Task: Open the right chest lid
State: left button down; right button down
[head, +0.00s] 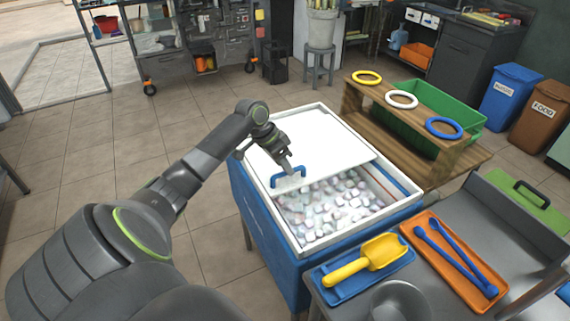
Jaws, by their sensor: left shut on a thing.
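The blue chest (270,244) with a white rim stands in the middle of the head view. A flat white lid (325,140) covers its far part, and ice cubes (335,205) show in the uncovered near part. A blue handle (274,181) stands on the lid's near left edge. My left gripper (289,172) reaches down from the upper left and is shut on the handle, partly hiding it. My right gripper is out of view.
A grey counter at the right holds a yellow scoop (366,259) on a blue tray, an orange tray (462,278) with blue tongs, and a metal bowl (400,302). A wooden stand (408,116) with three rings is behind the chest. Floor at left is clear.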

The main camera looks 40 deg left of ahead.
pick_arm(q)
jog(key=c, duration=1.4)
grip_release()
jog(key=shift+d, duration=0.1)
jog(key=v, duration=1.7)
jog(key=shift+r+b, duration=0.2)
jog(key=shift+b, duration=0.1)
